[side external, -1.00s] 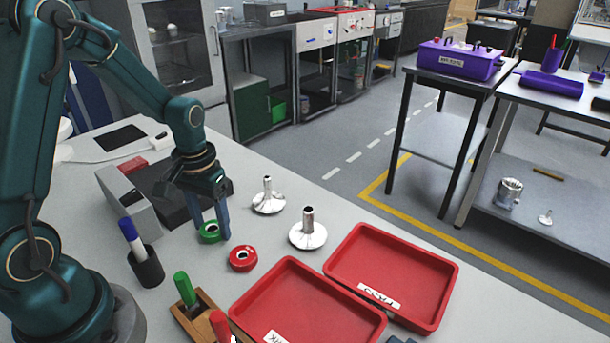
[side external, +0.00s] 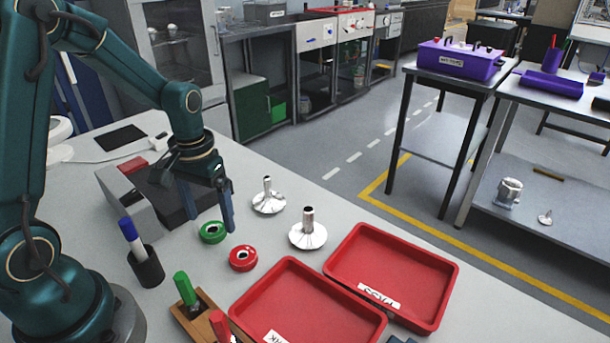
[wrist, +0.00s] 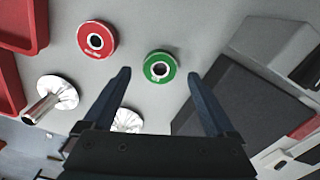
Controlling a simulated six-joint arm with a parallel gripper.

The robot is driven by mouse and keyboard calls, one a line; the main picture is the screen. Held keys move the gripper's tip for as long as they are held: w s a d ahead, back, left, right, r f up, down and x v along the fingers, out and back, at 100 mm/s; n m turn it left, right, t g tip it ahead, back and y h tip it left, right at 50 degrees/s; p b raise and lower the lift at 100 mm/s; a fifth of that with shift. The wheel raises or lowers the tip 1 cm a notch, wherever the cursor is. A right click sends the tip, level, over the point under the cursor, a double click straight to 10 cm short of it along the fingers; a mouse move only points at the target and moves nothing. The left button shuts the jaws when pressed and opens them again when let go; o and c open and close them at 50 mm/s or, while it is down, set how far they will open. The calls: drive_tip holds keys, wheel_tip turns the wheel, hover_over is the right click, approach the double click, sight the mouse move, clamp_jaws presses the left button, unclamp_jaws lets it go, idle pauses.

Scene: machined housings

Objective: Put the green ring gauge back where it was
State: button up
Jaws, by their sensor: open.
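The green ring gauge (side external: 212,232) lies flat on the table, beside the red ring gauge (side external: 243,258). In the wrist view the green ring gauge (wrist: 160,67) is ahead of the fingertips, roughly between their lines, with its bore clear. My gripper (side external: 212,218) is open and empty, its fingers pointing down just above and beside the green ring. In the wrist view the gripper (wrist: 158,72) shows both fingers spread wide, touching nothing. The red ring gauge (wrist: 97,39) is left of the green one there.
Two metal flanged housings (side external: 268,202) (side external: 308,236) stand right of the rings. Two red trays (side external: 448,262) (side external: 240,300) lie at front right. A dark block (side external: 185,195), a pen cup (side external: 147,268) and a wooden holder (side external: 183,318) with coloured handles are nearby.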

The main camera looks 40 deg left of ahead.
wheel_tip(320, 180, up, 9)
drive_tip(key=s+d+r+m+t, duration=0.4)
drive_tip(key=s+d+t, duration=0.1)
drive_tip(key=s+d, duration=0.4)
drive_tip(key=shift+t, duration=0.3)
